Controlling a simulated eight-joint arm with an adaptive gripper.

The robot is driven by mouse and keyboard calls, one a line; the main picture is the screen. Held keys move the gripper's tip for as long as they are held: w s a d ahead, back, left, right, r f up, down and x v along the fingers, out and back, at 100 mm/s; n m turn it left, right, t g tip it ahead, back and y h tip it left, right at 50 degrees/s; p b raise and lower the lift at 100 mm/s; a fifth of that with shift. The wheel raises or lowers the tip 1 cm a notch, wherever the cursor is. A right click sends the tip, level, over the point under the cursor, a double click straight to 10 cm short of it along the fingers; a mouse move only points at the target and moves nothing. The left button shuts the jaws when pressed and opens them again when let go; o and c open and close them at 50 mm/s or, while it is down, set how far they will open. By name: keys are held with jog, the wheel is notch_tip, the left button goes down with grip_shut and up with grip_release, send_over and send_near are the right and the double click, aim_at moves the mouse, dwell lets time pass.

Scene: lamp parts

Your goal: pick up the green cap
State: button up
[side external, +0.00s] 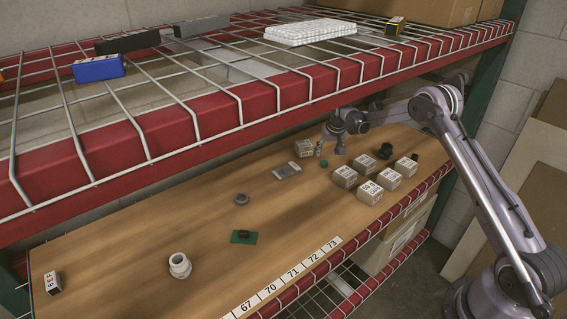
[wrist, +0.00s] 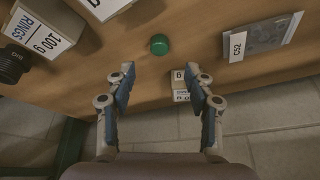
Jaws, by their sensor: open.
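The green cap (side external: 324,163) is a small round piece on the wooden shelf board. In the wrist view the green cap (wrist: 159,44) sits at the upper middle, with bare wood around it. My gripper (side external: 329,149) is above the board by the cap. In the wrist view my gripper (wrist: 160,76) has its two blue fingers spread apart with nothing held. The cap shows above the fingertips in the picture, roughly centred between them and apart from both. The exact height of the fingers over the board is hard to tell.
A labelled bag (wrist: 260,42) lies right of the cap. A "RINGS 100 g" box (wrist: 38,27) and other boxes (side external: 368,191) stand nearby. A small box (side external: 305,147) is close beside my gripper. A red-beamed wire shelf (side external: 230,107) hangs overhead.

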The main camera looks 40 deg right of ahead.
aim_at(324, 162)
jog(key=shift+x, duration=3.7)
jog(key=shift+c, duration=0.3)
jog(key=c, duration=0.8)
